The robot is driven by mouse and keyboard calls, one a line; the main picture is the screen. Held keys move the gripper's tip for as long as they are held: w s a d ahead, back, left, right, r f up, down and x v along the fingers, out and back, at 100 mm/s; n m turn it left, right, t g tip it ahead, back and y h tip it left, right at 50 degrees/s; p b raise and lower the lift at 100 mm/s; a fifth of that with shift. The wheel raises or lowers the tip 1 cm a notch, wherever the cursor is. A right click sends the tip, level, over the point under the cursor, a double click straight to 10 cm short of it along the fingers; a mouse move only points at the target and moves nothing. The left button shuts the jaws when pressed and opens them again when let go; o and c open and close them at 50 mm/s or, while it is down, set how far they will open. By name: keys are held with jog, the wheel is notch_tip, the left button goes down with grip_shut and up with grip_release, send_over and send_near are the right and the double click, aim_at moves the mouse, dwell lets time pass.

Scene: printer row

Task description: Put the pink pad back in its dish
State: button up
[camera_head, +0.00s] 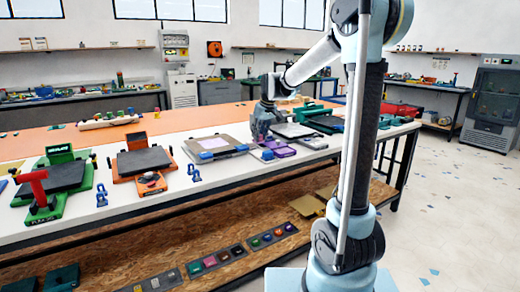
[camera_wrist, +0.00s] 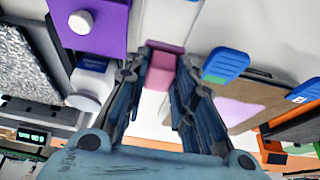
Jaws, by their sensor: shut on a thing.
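The pink pad (camera_wrist: 162,72) shows in the wrist view as a small block between the fingertips of my gripper (camera_wrist: 160,65). My gripper is shut on it. In the head view my gripper (camera_head: 264,132) is low over the white table, beside a purple item (camera_head: 278,149). The pad cannot be made out in the head view. A purple block with a pale round knob (camera_wrist: 90,24) is at the upper left of the wrist view. I cannot make out the dish for certain in either view.
A brown board with blue corner pieces (camera_head: 215,146) lies left of my gripper. An orange printer (camera_head: 143,160) and a green printer (camera_head: 62,178) stand farther left. A grey-topped device (camera_head: 293,131) is close on the right. A lower shelf (camera_head: 215,235) holds several dark trays.

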aim_at(261, 140)
jog(key=shift+f, duration=2.8)
jog(key=shift+f, duration=0.1)
jog(key=o, duration=1)
